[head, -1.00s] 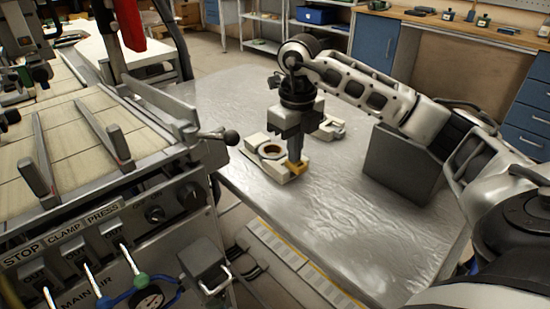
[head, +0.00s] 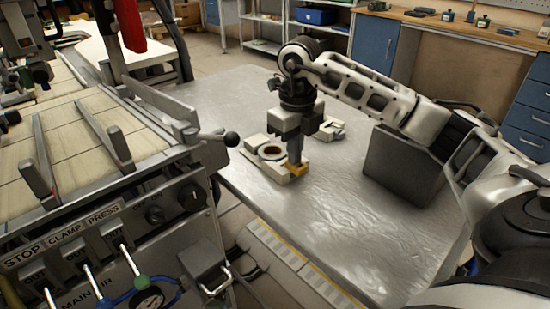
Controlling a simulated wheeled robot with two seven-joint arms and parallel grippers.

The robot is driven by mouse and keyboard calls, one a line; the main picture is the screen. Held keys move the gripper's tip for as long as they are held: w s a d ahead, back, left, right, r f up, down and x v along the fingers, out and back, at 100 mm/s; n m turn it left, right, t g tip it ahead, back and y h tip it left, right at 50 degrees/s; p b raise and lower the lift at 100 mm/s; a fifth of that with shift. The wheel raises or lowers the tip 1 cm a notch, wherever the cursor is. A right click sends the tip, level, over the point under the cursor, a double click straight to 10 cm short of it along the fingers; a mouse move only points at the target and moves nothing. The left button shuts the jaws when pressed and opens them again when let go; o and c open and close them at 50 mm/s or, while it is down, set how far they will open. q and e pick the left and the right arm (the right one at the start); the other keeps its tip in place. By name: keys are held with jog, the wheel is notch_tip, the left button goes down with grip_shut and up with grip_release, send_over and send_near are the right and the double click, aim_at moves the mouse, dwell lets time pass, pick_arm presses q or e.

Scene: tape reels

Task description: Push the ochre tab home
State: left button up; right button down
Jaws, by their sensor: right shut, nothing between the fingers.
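The ochre tab (head: 299,169) sits at the right front end of a cream fixture block (head: 277,170) on the metal table. The block has a round ring with a dark centre (head: 270,153). My right gripper (head: 295,160) points down over the tab, its fingers shut with nothing between them. The fingertips are at or just above the tab; I cannot tell whether they touch it. They hide part of the tab and of the block behind it. My left gripper is not in view.
A second cream piece (head: 331,130) lies behind my right gripper. A grey open bin (head: 405,160) stands on the table to the right. The table front (head: 350,230) is clear.

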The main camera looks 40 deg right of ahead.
jog(key=shift+f, duration=0.1)
dwell(0.3)
